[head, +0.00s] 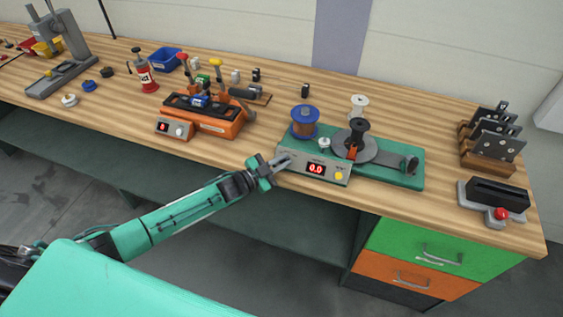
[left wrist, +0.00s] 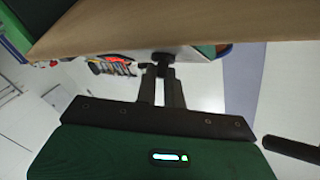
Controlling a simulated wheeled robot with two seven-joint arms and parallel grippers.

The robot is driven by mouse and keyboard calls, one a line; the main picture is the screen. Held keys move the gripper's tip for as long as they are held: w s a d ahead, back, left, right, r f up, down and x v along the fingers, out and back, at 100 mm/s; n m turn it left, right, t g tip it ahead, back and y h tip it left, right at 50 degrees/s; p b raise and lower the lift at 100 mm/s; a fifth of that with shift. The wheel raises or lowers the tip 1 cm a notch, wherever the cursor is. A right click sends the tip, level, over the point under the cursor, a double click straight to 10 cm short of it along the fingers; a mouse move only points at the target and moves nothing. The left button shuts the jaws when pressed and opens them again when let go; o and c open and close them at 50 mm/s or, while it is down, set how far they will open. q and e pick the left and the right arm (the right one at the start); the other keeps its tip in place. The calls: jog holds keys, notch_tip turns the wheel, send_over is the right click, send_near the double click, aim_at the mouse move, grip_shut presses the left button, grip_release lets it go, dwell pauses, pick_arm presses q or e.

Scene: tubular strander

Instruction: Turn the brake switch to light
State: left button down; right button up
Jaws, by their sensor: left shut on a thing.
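The strander (head: 405,175) is a green base on the bench with a grey control box (head: 325,158) at its front left. The box has a lit red "0.0" display (head: 316,169) and a yellow button (head: 339,176). My left gripper (head: 281,163) is at the left end of the box's front face. In the left wrist view its fingers (left wrist: 163,82) are shut on a small dark knob (left wrist: 163,58), apparently the brake switch. The fingers hide the switch in the head view, so its setting and markings cannot be read. My right gripper is not in view.
A blue spool (head: 305,120) and a black spool (head: 358,130) stand on the strander. An orange device (head: 203,122) is to the left. A dark holder with a red knob (head: 501,213) is at the right. Green and orange drawers (head: 440,243) are below the bench.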

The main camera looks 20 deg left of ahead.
pick_arm(q)
jog(key=shift+s+f+n+t, duration=0.1)
jog(key=shift+f+n+t, duration=0.15)
jog(key=shift+n+t, duration=0.05)
jog(key=n+t+y, duration=0.1)
jog(key=n+t+y+b, duration=0.1)
jog(key=n, duration=0.1)
jog(key=shift+s+d+f+n, duration=0.1)
jog(key=shift+d+f+n, duration=0.1)
jog(key=shift+n, duration=0.1)
jog(key=n+t+y, duration=0.1)
jog(key=n+y, duration=0.2)
jog(key=shift+t+b, duration=0.4)
jog(key=shift+d+n+t+y, duration=0.1)
jog(key=shift+n+t+y, duration=0.4)
jog(key=shift+n+y, duration=2.1)
jog(key=shift+n, duration=0.3)
jog(key=c, duration=1.5)
grip_release()
jog(key=shift+s, duration=0.1)
jog(key=shift+r, duration=0.1)
